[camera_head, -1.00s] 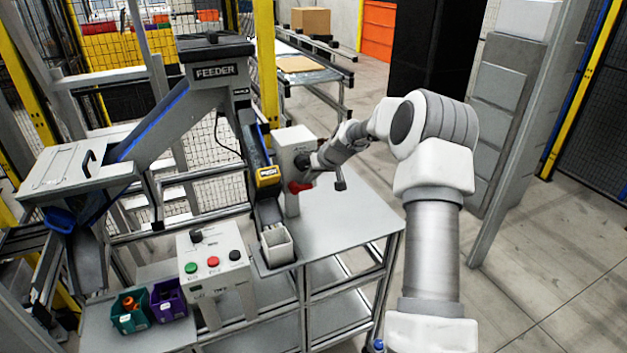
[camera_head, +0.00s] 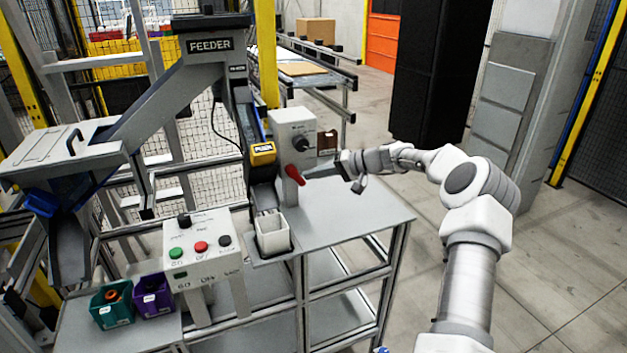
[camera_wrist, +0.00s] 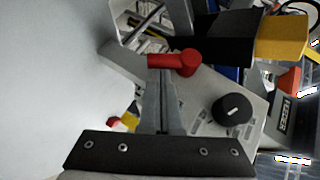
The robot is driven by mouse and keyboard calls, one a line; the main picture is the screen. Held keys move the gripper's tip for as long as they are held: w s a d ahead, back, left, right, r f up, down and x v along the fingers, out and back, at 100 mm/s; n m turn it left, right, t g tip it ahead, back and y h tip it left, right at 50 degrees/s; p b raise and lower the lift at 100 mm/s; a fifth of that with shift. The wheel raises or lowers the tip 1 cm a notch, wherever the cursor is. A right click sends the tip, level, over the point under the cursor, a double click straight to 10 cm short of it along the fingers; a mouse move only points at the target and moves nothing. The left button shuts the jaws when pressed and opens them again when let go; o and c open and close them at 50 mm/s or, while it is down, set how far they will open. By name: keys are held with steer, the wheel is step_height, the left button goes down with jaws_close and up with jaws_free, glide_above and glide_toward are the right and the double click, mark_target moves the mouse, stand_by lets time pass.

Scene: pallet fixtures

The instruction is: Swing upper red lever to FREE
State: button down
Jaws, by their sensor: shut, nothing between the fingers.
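The red lever (camera_head: 293,175) is on the front of a white upright box (camera_head: 283,130), below a black knob (camera_head: 301,144). Its handle slants down to the right from its pivot in the head view. In the wrist view the lever (camera_wrist: 175,62) has a round hub, and its handle points left. My gripper (camera_head: 311,172) is right of the box, its fingers pointing left at the lever. In the wrist view my shut, empty fingers (camera_wrist: 163,78) end at the handle; I cannot tell whether they touch it. No FREE marking is readable.
The box stands on a grey table (camera_head: 350,222) with clear surface at right. A yellow-fronted chute (camera_head: 262,153) and pale bin (camera_head: 272,234) are close left. A button panel (camera_head: 204,250) and teal (camera_head: 112,305) and purple (camera_head: 153,297) bins are at front left.

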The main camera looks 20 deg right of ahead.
mark_target(305, 183)
steer(key=shift+a+f+m+t+y+b, duration=0.3)
steer(key=shift+f+m+y+b, duration=0.2)
steer(key=shift+y+b, duration=0.35)
steer(key=shift+a+f+m+t+y+b, duration=0.2)
steer(key=shift+f+m+t+y+b, duration=0.15)
steer(key=shift+f+m+y+b, duration=0.45)
steer(key=shift+a+f+m+t+y+b, duration=0.15)
steer(key=shift+a+m+t+y+b, duration=0.15)
steer(key=shift+y+b, duration=0.6)
steer(key=shift+h+b, duration=0.25)
steer(key=shift+b, duration=0.05)
